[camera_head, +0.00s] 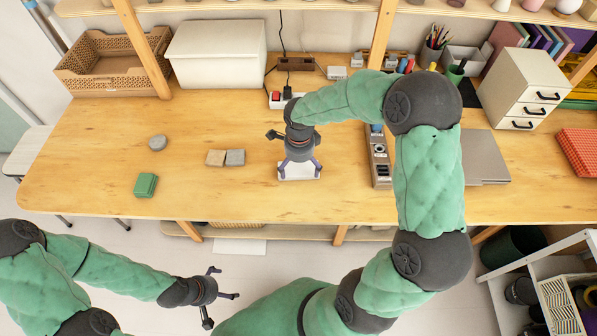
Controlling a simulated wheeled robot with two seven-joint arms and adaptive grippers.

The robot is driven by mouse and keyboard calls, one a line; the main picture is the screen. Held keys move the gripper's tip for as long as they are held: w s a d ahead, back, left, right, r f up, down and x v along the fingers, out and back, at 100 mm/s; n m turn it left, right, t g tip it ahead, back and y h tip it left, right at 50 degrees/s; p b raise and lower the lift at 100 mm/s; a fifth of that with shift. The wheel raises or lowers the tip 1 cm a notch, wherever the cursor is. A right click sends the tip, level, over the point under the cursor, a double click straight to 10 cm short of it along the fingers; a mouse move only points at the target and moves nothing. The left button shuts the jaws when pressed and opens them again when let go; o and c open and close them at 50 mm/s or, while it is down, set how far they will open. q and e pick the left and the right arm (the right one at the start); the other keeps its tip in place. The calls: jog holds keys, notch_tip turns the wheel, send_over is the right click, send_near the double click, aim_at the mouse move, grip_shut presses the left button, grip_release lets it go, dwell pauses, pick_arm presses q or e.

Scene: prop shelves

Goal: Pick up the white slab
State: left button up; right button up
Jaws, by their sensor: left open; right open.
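My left gripper (226,284) is open and empty, low in the view in front of the table.
A green block (146,185), a grey disc (157,143), and a tan block (215,158) beside a grey block (236,157) lie left of the slab. The table's front left is mostly clear.

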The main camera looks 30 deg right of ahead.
notch_tip(320, 180, down, 2)
jog(key=shift+f, duration=0.1)
jog(key=c, duration=1.4)
